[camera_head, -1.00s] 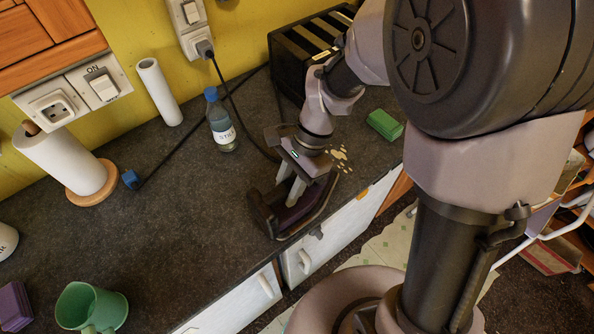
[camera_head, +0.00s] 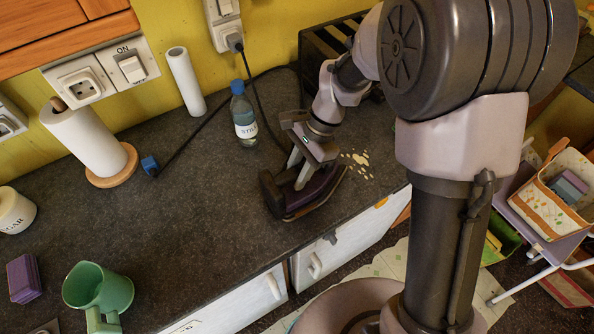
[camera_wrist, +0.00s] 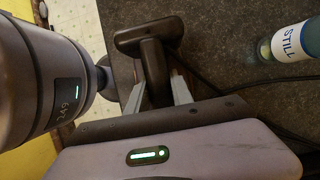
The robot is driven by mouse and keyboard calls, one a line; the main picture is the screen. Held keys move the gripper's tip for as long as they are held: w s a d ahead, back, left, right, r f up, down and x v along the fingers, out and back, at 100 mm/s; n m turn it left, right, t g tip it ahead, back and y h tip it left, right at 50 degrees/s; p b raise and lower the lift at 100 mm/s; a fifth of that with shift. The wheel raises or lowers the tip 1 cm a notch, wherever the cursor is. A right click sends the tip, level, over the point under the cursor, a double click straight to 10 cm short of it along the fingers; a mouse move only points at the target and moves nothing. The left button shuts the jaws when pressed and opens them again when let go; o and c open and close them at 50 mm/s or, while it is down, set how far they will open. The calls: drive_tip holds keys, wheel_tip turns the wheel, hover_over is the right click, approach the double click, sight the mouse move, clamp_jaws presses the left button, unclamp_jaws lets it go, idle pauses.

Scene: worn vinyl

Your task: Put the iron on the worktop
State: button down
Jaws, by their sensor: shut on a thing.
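The dark purple iron (camera_head: 322,192) is at the front part of the dark speckled worktop (camera_head: 185,225), near its front edge. My gripper (camera_head: 298,174) is shut on the iron's black handle from above. In the wrist view, the handle (camera_wrist: 155,66) shows between the two pale fingers of my gripper (camera_wrist: 160,90). The iron's soleplate faces down and looks nearly level. I cannot tell whether it touches the worktop or hovers just above it.
A bottle (camera_head: 244,122) stands behind the iron, with a black cable beside it. A paper towel roll (camera_head: 86,140), green jug (camera_head: 98,288) and purple block (camera_head: 24,278) stand left. The worktop's middle is clear.

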drive_tip(key=c, duration=1.1)
unclamp_jaws()
drive_tip(key=shift+f, duration=0.1)
drive_tip(key=p+v, duration=0.4)
drive_tip(key=v, duration=0.8)
drive_tip(key=shift+d+r, duration=0.1)
drive_tip(key=shift+r, duration=0.1)
drive_tip(key=s+d+r+n+t, duration=0.2)
drive_tip(key=s+r, duration=0.2)
drive_tip(key=s, duration=0.1)
drive_tip(key=s+d+r+n+t+h, duration=0.1)
drive_tip(key=s+d+r+n+t, duration=0.1)
drive_tip(key=s+d+r+t, duration=0.1)
drive_tip(key=s+d+r+n+t, duration=0.2)
drive_tip(key=s+r, duration=0.3)
drive_tip(key=s, duration=0.3)
drive_tip(key=shift+s+d+r+n+t+h, duration=0.15)
drive_tip(key=shift+d+n+t+h, duration=0.2)
drive_tip(key=shift+d+t, duration=0.2)
